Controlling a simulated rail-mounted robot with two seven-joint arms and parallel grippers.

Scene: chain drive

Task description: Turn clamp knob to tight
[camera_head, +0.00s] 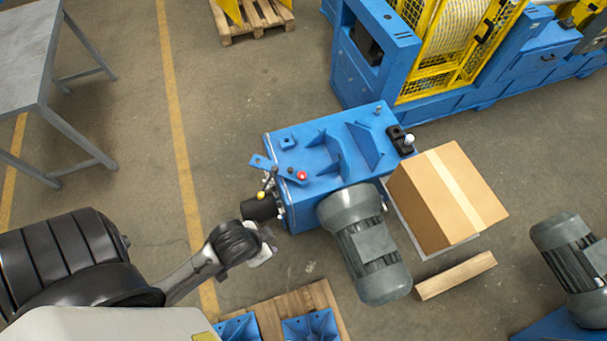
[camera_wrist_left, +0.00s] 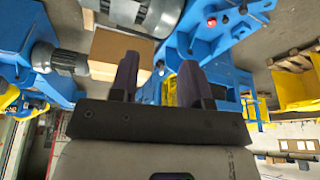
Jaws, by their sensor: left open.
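A blue machine (camera_head: 330,150) stands on the floor with a grey motor (camera_head: 365,245) on its near side. A red-topped control (camera_head: 302,176) and a lever with yellow ends (camera_head: 262,193) sit at its left end, by a black cylinder (camera_head: 258,207). A black fitting with a white ball (camera_head: 409,139) is at its right end. I cannot tell which part is the clamp knob. My left gripper (camera_head: 262,250) is just below the black cylinder. In the left wrist view its two dark fingers (camera_wrist_left: 157,82) are apart with nothing held between them. My right gripper is out of view.
A cardboard box (camera_head: 445,195) stands right of the machine, with a wooden beam (camera_head: 455,276) in front. Blue parts on a wooden pallet (camera_head: 265,312) lie below the gripper. A grey table (camera_head: 30,50) is at the upper left. The floor between table and machine is clear.

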